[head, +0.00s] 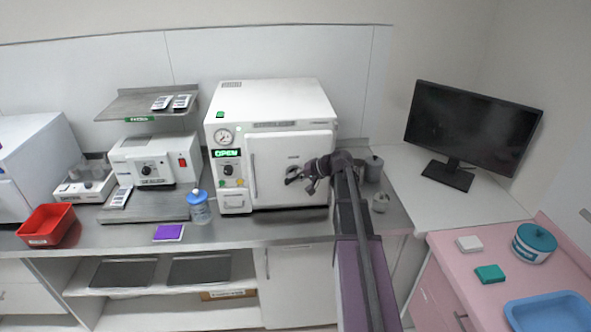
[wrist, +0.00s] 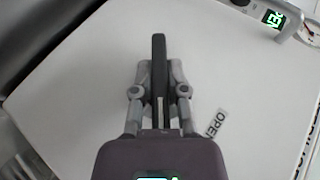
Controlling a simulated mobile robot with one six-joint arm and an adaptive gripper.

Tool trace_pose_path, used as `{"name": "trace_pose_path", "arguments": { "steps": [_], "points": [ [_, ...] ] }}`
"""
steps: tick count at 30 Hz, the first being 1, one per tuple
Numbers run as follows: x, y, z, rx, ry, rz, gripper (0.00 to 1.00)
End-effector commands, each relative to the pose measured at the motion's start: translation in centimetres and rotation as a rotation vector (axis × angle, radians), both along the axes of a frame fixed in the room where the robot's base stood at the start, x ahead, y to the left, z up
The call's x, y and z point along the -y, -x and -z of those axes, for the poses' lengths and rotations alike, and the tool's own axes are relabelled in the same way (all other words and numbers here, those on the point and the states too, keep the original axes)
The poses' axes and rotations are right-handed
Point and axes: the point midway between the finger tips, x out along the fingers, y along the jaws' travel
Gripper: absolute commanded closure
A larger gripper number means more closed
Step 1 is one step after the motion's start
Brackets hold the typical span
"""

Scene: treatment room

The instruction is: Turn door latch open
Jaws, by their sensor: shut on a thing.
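The white sterilizer (head: 270,102) stands on the steel counter, and its front door (head: 275,150) looks closed. The door latch is a dark bar (wrist: 159,50) in the wrist view, standing out between my fingers. My gripper (head: 300,174) is at the middle of the door in the head view. In the wrist view my gripper (wrist: 158,78) is shut on the latch, with one finger on each side. An "OPEN" label (wrist: 216,123) is on the door to the right of my gripper. In the head view my gripper hides much of the latch.
A green display (head: 227,153) on the sterilizer reads "OPEN". A blue-capped bottle (head: 200,210) stands left of the door, and a purple pad (head: 168,232) lies at the counter's front. Small grey containers (head: 380,202) stand to the right. Counter space before the door is clear.

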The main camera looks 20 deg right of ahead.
Motion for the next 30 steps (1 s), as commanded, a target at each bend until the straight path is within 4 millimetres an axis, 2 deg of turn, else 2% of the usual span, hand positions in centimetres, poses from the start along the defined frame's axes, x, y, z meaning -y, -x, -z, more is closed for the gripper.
{"name": "trace_pose_path", "arguments": {
  "steps": [1,30],
  "points": [
    [-0.13,0.05,-0.63,-0.014,0.041,-0.001,1.00],
    [-0.18,0.08,0.10,-0.258,0.785,-0.003,1.00]
  ]
}}
